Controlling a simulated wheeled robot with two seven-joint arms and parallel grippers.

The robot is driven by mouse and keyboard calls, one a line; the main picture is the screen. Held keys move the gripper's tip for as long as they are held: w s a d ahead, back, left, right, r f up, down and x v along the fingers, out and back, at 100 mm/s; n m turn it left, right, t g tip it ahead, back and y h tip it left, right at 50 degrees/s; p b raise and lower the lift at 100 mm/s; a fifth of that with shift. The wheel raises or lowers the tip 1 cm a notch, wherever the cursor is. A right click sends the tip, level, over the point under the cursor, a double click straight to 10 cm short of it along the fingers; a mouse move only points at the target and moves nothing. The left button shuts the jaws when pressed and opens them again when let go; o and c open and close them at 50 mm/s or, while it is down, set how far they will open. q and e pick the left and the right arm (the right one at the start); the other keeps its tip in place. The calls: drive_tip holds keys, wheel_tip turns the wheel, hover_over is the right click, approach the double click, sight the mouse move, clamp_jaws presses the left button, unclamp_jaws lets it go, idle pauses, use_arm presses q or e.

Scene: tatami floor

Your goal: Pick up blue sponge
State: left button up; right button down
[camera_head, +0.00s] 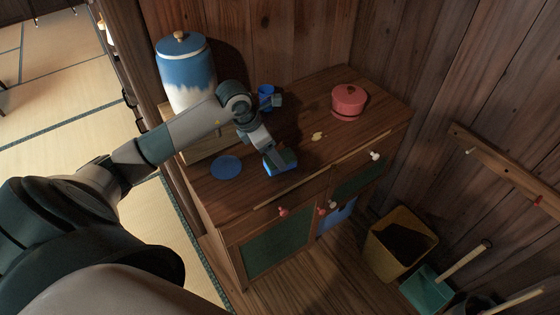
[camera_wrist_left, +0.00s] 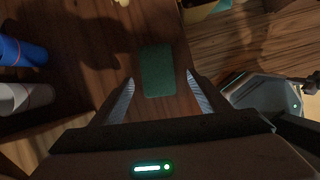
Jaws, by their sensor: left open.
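The sponge (camera_head: 284,170) lies on the wooden cabinet top, blue along its side. In the left wrist view its dark green upper face (camera_wrist_left: 157,70) shows between and a little beyond the fingers. My left gripper (camera_head: 276,152) is open right over the sponge and hides part of it in the head view. In the wrist view the two fingers (camera_wrist_left: 160,84) stand apart with gaps to the sponge on both sides. I cannot tell their exact height above it. My right gripper is in neither view.
A yellow bin (camera_head: 400,243) and a teal dustpan (camera_head: 428,290) stand on the floor at right.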

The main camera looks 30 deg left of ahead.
use_arm(q)
drive_tip(key=shift+f, duration=0.1)
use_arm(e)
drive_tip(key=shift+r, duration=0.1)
use_arm(q)
drive_tip(key=shift+w+f, duration=0.1)
drive_tip(key=shift+w+d+f+p, duration=0.1)
drive_tip(key=shift+w+f+p, duration=0.2)
drive_tip(key=shift+f+p, duration=0.3)
drive_tip(key=shift+p+x, duration=0.55)
drive_tip(key=shift+x, duration=0.55)
drive_tip(key=shift+w+f, duration=0.2)
drive_tip(key=shift+f, duration=0.35)
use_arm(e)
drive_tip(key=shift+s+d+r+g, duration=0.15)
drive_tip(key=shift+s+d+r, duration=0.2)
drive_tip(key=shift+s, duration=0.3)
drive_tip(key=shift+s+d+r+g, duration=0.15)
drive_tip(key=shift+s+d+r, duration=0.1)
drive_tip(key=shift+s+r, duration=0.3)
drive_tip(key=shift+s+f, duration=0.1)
use_arm(q)
drive_tip(key=c, duration=1.1)
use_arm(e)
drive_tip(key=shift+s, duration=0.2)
